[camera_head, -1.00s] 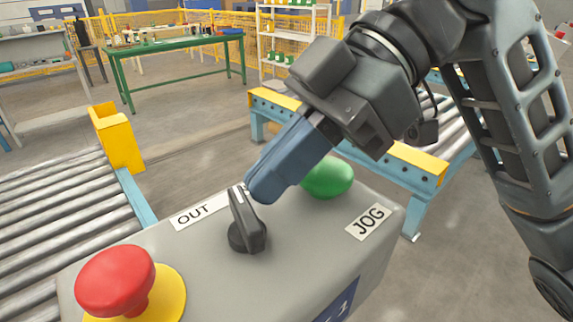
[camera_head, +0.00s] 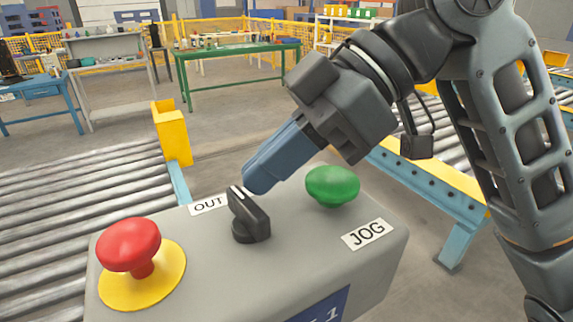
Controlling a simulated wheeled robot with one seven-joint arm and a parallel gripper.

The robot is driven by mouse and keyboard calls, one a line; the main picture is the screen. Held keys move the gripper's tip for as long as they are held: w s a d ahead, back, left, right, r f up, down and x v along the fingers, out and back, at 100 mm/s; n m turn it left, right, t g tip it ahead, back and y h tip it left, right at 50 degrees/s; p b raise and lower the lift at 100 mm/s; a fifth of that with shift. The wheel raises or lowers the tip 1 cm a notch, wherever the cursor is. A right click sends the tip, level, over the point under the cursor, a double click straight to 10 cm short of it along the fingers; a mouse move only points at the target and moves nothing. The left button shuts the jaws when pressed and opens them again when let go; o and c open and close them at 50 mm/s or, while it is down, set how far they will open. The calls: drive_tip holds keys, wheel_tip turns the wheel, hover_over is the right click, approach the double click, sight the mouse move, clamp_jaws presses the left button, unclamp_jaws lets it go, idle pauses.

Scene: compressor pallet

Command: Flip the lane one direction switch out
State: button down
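The lane one direction switch is a black rotary knob (camera_head: 249,216) with a white line on top. It stands on a grey control box (camera_head: 205,262), and the white line end points toward the back left, near the OUT label (camera_head: 208,205). My gripper (camera_head: 254,182) reaches down from the upper right, its blue fingers just behind the knob's upper end. Whether they touch it I cannot tell. The fingers look close together, with no gap visible between them and nothing seen held.
A red mushroom button (camera_head: 129,245) on a yellow disc is left of the knob. A green button (camera_head: 332,186) is close to the right of my fingers, above the JOG label (camera_head: 369,234). Roller conveyors (camera_head: 75,225) lie on both sides behind the box.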

drive_tip(key=shift+w+a+p, duration=0.25)
drive_tip(key=shift+a+p, duration=0.05)
drive_tip(key=shift+a, duration=0.65)
drive_tip(key=shift+s+d, duration=0.1)
drive_tip(key=shift+s, duration=0.05)
idle(1.1)
